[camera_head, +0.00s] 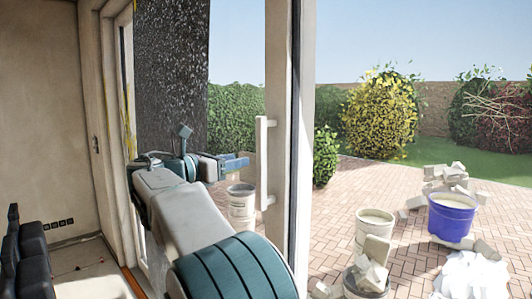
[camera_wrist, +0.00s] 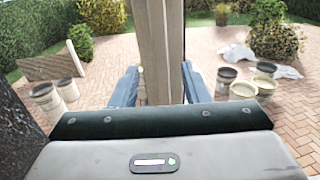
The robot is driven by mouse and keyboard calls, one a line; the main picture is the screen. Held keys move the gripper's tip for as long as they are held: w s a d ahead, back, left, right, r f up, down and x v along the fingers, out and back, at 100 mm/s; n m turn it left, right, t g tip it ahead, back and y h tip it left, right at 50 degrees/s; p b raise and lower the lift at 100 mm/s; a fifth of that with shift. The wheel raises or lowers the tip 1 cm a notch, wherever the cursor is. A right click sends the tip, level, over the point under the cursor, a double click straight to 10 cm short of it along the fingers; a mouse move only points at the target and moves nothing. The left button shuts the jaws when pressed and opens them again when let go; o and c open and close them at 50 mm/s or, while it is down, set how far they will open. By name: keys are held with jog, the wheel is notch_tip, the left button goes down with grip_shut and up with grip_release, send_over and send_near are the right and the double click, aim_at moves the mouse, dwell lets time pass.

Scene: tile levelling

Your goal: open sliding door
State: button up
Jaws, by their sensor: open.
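The sliding door's pale upright frame (camera_head: 276,90) stands in the middle of the head view. A white vertical bar handle (camera_head: 264,160) is mounted on it. My gripper (camera_head: 238,163) is open, with its blue fingers pointing right at the handle's mid height, close to it. In the wrist view, the two blue fingers of my gripper (camera_wrist: 160,88) are spread apart, with the beige door frame (camera_wrist: 160,45) showing between and beyond them. Whether the fingers touch the handle cannot be told. How far the door stands open is also unclear.
Outside is a brick-paved patio (camera_head: 340,220) with a blue bucket (camera_head: 452,222), white buckets (camera_head: 241,208) and a heap of pale blocks (camera_head: 447,177). A dark speckled panel (camera_head: 172,70) shows behind my arm. A black seat-like object (camera_head: 30,255) is at lower left.

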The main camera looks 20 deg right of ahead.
aim_at(258, 156)
jog(key=p+x, duration=0.2)
jog(key=x, duration=0.9)
jog(key=shift+w+d, duration=0.1)
jog(key=shift+d, duration=0.2)
grip_shut()
